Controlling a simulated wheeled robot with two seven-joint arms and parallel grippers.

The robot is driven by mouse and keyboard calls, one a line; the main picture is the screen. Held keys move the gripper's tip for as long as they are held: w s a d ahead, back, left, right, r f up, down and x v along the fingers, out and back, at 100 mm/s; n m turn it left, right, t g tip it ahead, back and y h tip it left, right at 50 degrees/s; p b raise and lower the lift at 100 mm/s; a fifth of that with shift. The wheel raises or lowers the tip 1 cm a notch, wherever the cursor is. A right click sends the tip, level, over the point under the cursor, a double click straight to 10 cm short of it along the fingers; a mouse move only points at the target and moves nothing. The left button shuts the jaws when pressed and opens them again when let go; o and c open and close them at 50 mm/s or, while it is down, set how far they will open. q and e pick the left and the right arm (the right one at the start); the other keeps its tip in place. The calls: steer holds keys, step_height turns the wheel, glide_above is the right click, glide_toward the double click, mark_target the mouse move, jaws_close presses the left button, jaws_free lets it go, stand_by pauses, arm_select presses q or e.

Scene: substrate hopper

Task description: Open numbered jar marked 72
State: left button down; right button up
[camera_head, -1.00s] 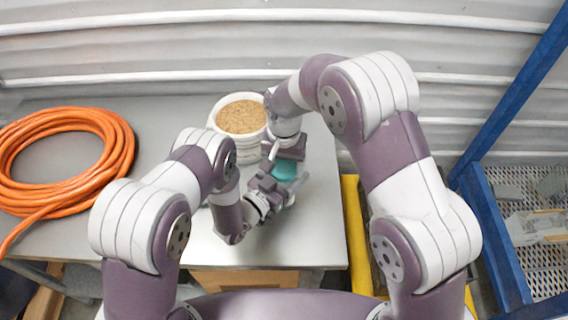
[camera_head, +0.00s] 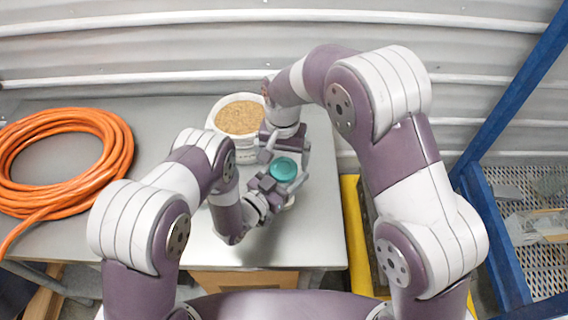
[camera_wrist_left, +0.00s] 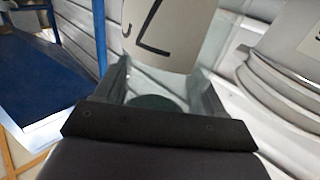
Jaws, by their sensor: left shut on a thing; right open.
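A jar with a round teal lid (camera_head: 284,168) is near the right part of the table. My left gripper (camera_head: 270,186) is shut on the jar. In the left wrist view, the jar's white label (camera_wrist_left: 165,30) shows a dark 7-like stroke and part of another mark; the full number is cut off. A dark green patch shows between the fingers there. My right gripper (camera_head: 285,156) is open, its fingers spread on either side of the lid, close to it. I cannot tell whether they touch it or whether the lid is loose.
A white bucket of brown granular substrate (camera_head: 239,117) stands behind the grippers. A coiled orange hose (camera_head: 118,150) covers the left of the grey table (camera_head: 180,110). A blue-framed rack (camera_head: 492,225) stands at the right. The table's front right is clear.

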mark_target(284, 168)
steer(key=shift+r, duration=0.75)
steer(key=shift+c, duration=0.4)
step_height(284, 168, up, 2)
steer(key=m, duration=0.5)
steer(key=shift+r, duration=0.25)
steer(key=shift+r+m, duration=0.2)
steer(key=shift+m, duration=0.4)
steer(key=shift+s+d+f+m, duration=0.1)
steer(key=shift+f+m, duration=0.2)
step_height(284, 168, down, 7)
steer(key=c, duration=1.1)
steer(key=n, duration=0.6)
steer(key=shift+n, duration=0.4)
